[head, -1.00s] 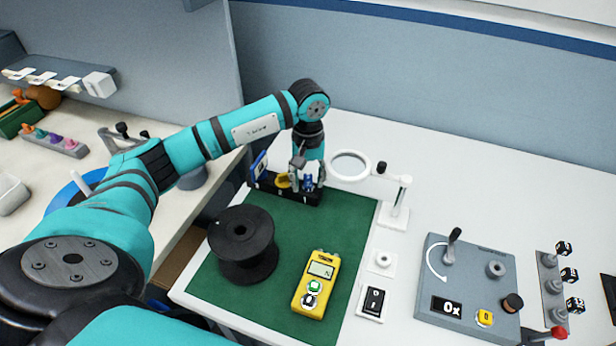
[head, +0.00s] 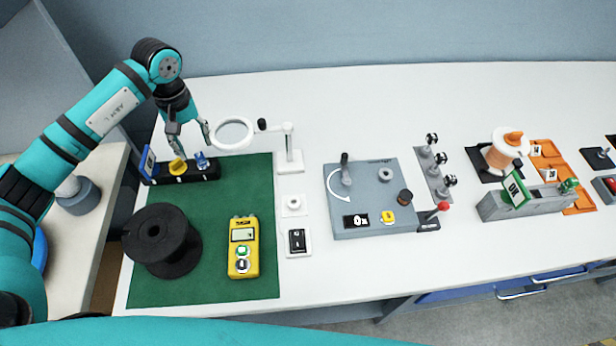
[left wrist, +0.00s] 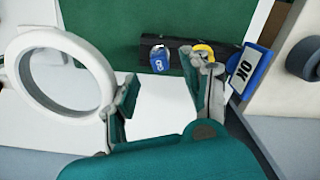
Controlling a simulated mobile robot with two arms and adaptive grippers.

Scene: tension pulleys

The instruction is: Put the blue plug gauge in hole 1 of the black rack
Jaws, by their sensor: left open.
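The black rack (head: 213,174) lies along the back edge of the green mat. The blue plug gauge (head: 202,161) stands in the rack toward its right end, to the right of a yellow piece (head: 177,166). I cannot read the hole numbers. My left gripper (head: 190,142) is open and empty, just above and behind the rack, apart from the gauge. In the left wrist view the blue gauge (left wrist: 160,61) shows beyond the gap between the open fingers (left wrist: 166,98), on the rack (left wrist: 150,43). My right gripper is not in view.
A blue-framed OK sign (head: 149,160) stands at the rack's left end. A white ring magnifier (head: 233,134) is close to the right of my left gripper. A black spool (head: 160,240) and yellow meter (head: 243,247) sit on the green mat (head: 205,215). A grey panel (head: 372,170) stands farther right.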

